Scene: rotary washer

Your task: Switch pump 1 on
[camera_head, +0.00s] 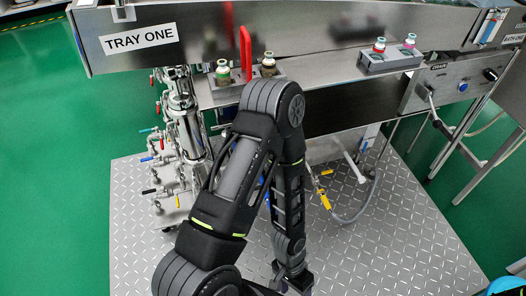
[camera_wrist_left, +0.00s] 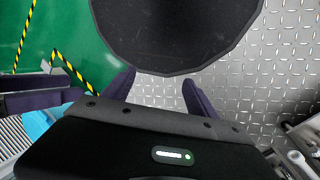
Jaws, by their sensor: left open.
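No pump or switch marked pump 1 is readable in the head view. A steel control panel (camera_head: 448,80) at the right carries a small blue round control (camera_head: 462,87), a dark knob and a small label that I cannot read surely. My left arm fills the middle of the head view, bent at the top and reaching down; its fingertips cannot be made out there. In the left wrist view my left gripper (camera_wrist_left: 158,77) is open, its two dark fingers apart with nothing held between them.
A steel tray (camera_head: 240,30) labelled TRAY ONE spans the top. Capped bottles stand in grey holders (camera_head: 390,58) along it, near a red upright handle (camera_head: 245,48). Valves and pipes (camera_head: 178,110) stand at the left. A lever (camera_head: 432,100) projects below the panel. Diamond-plate floor (camera_head: 390,240) is clear at right.

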